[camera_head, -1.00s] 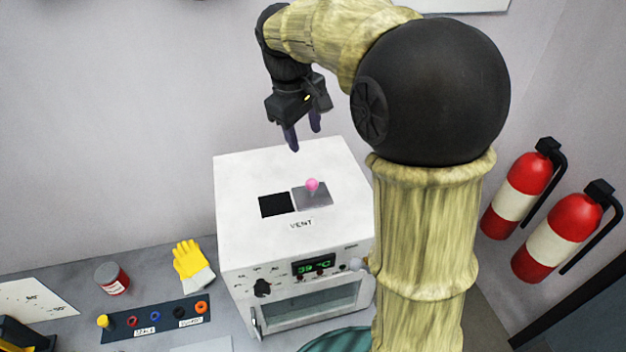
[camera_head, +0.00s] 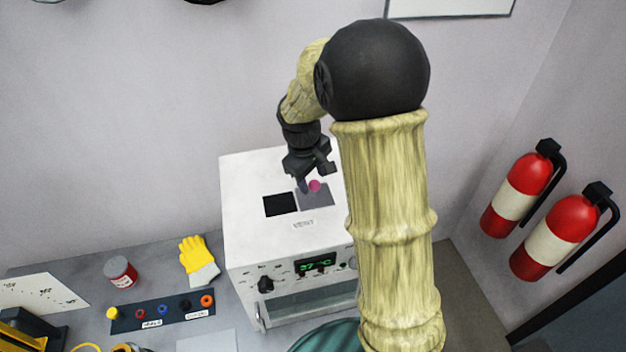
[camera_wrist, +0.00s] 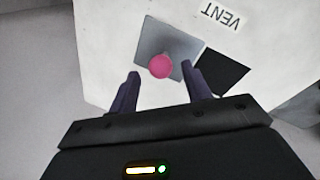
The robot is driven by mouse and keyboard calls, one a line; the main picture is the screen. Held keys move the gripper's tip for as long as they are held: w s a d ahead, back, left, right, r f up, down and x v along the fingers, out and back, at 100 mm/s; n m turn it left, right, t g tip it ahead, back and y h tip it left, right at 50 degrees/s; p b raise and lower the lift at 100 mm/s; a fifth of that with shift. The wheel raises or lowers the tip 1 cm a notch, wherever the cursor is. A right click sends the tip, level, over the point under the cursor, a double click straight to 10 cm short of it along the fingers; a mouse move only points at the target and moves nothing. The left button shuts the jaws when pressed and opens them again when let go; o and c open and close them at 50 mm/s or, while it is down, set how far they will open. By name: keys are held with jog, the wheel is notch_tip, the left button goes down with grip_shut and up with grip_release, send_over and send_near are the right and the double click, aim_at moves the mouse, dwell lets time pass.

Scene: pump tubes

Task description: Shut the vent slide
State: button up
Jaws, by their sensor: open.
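The vent slide is a grey plate (camera_head: 316,198) with a pink knob (camera_head: 315,186), on top of the white oven-like box. The dark square vent opening (camera_head: 281,204) lies uncovered just left of the plate. In the wrist view the plate (camera_wrist: 158,42), the pink knob (camera_wrist: 161,66) and the black opening (camera_wrist: 222,73) show, with the word VENT beside them. My gripper (camera_head: 313,187) points down over the slide. In the wrist view its open fingers (camera_wrist: 164,88) stand to either side of the knob, apart from each other; whether they reach its height I cannot tell.
The white box (camera_head: 250,180) has a display and dials on its front. A yellow glove (camera_head: 195,256), a red jar (camera_head: 120,271) and a rack of coloured rings (camera_head: 163,311) lie on the bench at left. Two fire extinguishers (camera_head: 520,195) hang on the right wall.

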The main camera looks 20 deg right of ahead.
aim_at(313, 182)
jog(key=shift+d+f+p, duration=0.15)
jog(key=shift+d+f, duration=0.1)
jog(key=shift+f, duration=0.35)
jog(key=shift+d+f+p, duration=0.15)
jog(key=shift+d+f, duration=0.05)
jog(key=shift+f, duration=0.7)
jog(key=shift+a+f, duration=0.15)
jog(key=shift+a, duration=0.1)
jog(key=shift+d, duration=0.1)
grip_shut()
